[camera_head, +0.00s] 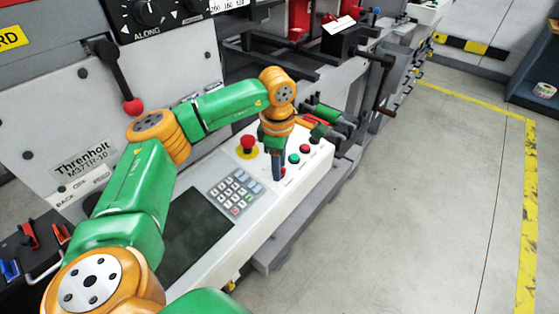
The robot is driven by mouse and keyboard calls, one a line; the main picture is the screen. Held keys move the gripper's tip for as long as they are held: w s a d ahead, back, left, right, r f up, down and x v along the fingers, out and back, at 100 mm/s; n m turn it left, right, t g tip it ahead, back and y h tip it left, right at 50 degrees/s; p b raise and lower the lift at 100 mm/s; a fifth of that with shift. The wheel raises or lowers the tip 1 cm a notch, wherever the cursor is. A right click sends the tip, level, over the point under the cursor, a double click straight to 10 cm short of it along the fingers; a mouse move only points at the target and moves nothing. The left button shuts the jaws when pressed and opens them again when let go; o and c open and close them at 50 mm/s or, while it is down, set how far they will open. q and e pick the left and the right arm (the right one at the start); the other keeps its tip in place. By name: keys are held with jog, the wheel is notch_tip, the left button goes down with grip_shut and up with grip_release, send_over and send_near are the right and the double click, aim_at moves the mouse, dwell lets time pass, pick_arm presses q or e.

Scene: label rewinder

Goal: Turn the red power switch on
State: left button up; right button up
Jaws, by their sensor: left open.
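My left gripper (278,174) points down at the right part of the white control panel (262,212), its blue-grey fingers close to the surface. A small red part (284,171) shows right beside the fingertips. It looks like the red power switch, but the fingers hide most of it, and I cannot tell its position or whether they touch it. The left gripper is open, with no object seen in it. My right gripper is not in view.
A red mushroom button (248,142) on a yellow base stands just left of the gripper. A green button (294,158) and a red button (304,149) lie to its right. A keypad (233,191) and dark screen (196,235) lie nearer. Open floor (420,210) is at right.

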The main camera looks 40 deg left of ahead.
pick_arm(q)
jog(key=shift+w+a+f, duration=0.3)
jog(key=shift+w+f, duration=0.15)
jog(key=shift+s+d+r, duration=0.1)
jog(key=shift+s+r, duration=0.05)
grip_shut()
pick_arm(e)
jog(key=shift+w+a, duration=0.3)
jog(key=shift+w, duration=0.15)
pick_arm(q)
jog(key=shift+m, duration=0.4)
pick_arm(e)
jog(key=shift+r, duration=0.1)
pick_arm(q)
jog(key=m, duration=0.3)
jog(key=shift+r+m+g+p, duration=0.1)
jog(key=shift+m+g+p, duration=0.2)
jog(key=shift+m+p, duration=0.1)
jog(key=m, duration=0.4)
jog(key=shift+w+m+g+p, duration=0.2)
jog(key=shift+m+g+p, duration=0.1)
jog(key=shift+m+g, duration=0.1)
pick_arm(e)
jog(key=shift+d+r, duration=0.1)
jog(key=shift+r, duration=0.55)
pick_arm(q)
jog(key=shift+m, duration=0.3)
grip_release()
jog(key=shift+s, duration=0.1)
